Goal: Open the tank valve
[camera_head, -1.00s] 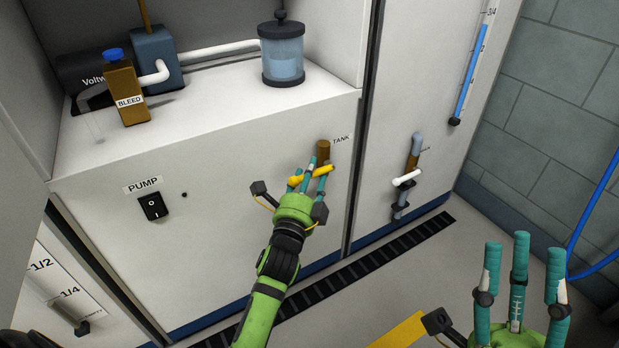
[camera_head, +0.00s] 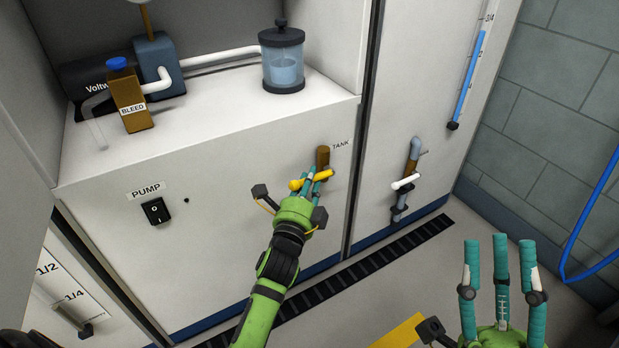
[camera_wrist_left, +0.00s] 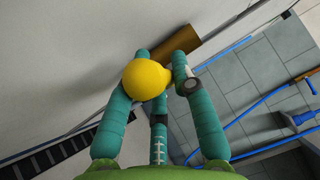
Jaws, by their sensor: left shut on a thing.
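The tank valve has a brown cylindrical body (camera_head: 322,156) on the white cabinet front, beside the TANK label (camera_head: 341,145). Its yellow handle (camera_head: 324,175) lies almost level, below the body. My left gripper (camera_head: 308,180) is shut on the handle, with its teal fingers around it. In the left wrist view, the handle's rounded yellow end (camera_wrist_left: 146,79) sits between the fingers, with the brown body (camera_wrist_left: 185,42) behind. The fingers hide part of the handle. My right gripper (camera_head: 500,255) is open and empty at the lower right, its fingers pointing up.
The PUMP switch (camera_head: 155,210) is on the same panel, left of the valve. A BLEED block (camera_head: 130,97) and a clear water jar (camera_head: 284,70) stand on the ledge above. A pipe with a white lever (camera_head: 405,181) is to the right. A blue hose (camera_head: 588,225) hangs at far right.

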